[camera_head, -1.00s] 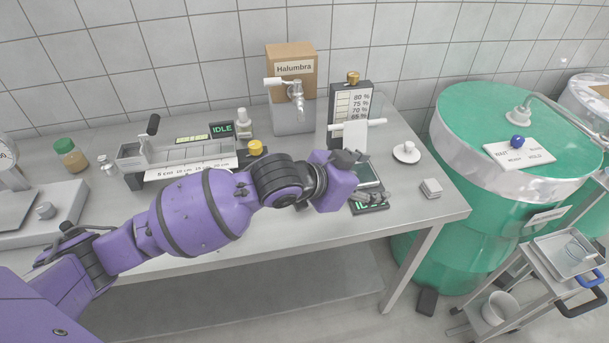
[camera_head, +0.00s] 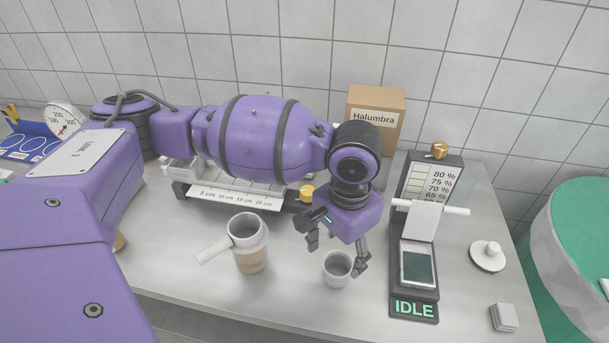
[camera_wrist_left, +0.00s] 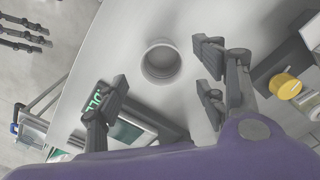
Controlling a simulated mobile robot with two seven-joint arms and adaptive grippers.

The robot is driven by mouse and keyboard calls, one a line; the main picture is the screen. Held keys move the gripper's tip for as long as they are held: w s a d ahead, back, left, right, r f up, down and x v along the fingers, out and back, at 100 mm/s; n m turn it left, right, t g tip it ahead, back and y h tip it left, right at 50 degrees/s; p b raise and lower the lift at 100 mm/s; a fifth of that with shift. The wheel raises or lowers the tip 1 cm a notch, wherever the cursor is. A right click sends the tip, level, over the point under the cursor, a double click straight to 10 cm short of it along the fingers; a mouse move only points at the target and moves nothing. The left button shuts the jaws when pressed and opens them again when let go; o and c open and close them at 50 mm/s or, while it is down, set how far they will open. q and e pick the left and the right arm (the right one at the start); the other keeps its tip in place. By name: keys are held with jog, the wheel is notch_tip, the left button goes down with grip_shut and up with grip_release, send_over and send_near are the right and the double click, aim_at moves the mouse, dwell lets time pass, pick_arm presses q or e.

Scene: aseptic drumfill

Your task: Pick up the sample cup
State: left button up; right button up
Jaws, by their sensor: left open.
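The sample cup (camera_head: 336,278), small, white and round, stands upright on the table near its front edge. It looks empty. My left gripper (camera_head: 338,252) points down just above it, fingers spread and nothing between them. In the left wrist view the cup (camera_wrist_left: 160,68) lies just beyond the open fingertips (camera_wrist_left: 163,82), with one finger on the left and two on the right. I see no contact. Dark finger-like parts at the top left of the wrist view seem to be my right gripper (camera_wrist_left: 22,34); its opening is unclear.
A white-handled jug (camera_head: 247,238) with tan contents stands left of the cup. Right of it is a device reading IDLE (camera_head: 414,309). A ruler-marked tray (camera_head: 232,199), a yellow knob (camera_head: 307,192) and the Halumbra box (camera_head: 375,118) are behind. Bare table lies around the cup.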

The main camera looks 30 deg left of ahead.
aim_at(339, 264)
pick_arm(q)
jog(key=shift+f, duration=0.6)
notch_tip(339, 264, down, 5)
jog(key=shift+w+r, duration=0.1)
jog(key=shift+w+d, duration=0.1)
jog(key=shift+c, duration=1.2)
jog(key=c, duration=0.9)
jog(key=shift+c, duration=0.2)
pick_arm(e)
jog(key=shift+w+d+f, duration=0.15)
jog(key=shift+w+f, duration=0.1)
jog(key=shift+w, duration=0.1)
pick_arm(q)
jog(key=shift+r, duration=0.15)
